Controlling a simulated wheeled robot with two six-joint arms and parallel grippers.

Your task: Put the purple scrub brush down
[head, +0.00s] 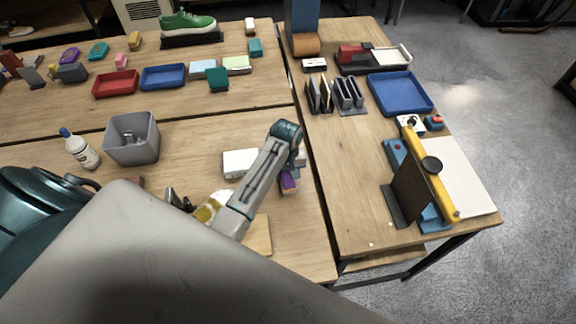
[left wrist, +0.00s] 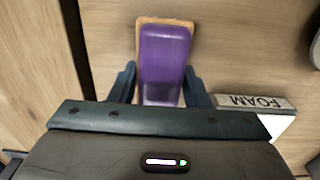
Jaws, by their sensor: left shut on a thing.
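The purple scrub brush (head: 289,181) has a purple body and a tan edge. My left gripper (head: 291,172) is shut on it near the right edge of the front left table. In the left wrist view the brush (left wrist: 164,62) points away between the two dark fingers of my left gripper (left wrist: 160,85). Bare wood shows around it there. I cannot tell whether the brush touches the table. My right gripper is not in view.
A block labelled FOAM (left wrist: 253,102) lies right of the brush in the wrist view. A white box (head: 240,163), a grey bin (head: 133,138) and a white bottle (head: 80,149) stand to the left. A gap separates this table from the right one (head: 345,215).

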